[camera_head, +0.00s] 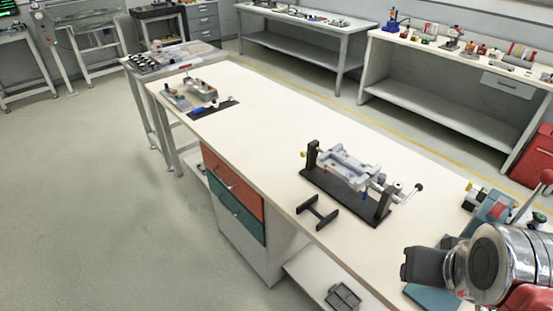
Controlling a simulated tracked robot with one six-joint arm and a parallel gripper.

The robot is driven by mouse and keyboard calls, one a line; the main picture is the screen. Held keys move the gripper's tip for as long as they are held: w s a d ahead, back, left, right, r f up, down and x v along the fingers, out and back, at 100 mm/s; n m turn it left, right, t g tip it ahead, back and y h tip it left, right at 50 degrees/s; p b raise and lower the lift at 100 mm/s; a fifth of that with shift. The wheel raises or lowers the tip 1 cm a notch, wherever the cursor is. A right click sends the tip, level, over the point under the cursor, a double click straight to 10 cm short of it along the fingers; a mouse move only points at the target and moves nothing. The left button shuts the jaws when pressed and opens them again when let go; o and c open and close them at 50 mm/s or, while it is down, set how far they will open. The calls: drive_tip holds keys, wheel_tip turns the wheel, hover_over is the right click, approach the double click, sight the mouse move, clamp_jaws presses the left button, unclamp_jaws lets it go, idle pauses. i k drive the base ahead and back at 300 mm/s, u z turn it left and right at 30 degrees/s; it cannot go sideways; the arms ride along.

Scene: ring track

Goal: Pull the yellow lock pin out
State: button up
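A fixture with a black base and two black uprights (378,212) stands on the long white bench. A grey frame (352,170) is held between its uprights, with a crank handle (419,187) at the right end. A small yellow knob, which looks like the lock pin (303,154), sticks out at the left upright, apparently seated there. My gripper (408,264) is at the bottom right, well to the right of and nearer than the fixture. Its dark finger shows side-on, so I cannot tell whether it is open. Nothing is seen in it.
A black H-shaped stand (317,212) lies in front of the fixture near the bench edge. A teal device (490,208) with a red-knobbed lever stands just behind my gripper. Small grey parts (200,90) sit at the far left end. The bench middle (255,120) is clear.

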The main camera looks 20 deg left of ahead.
sight(303, 154)
drive_tip(key=u, duration=2.15)
drive_tip(key=i, duration=1)
drive_tip(key=u, duration=0.05)
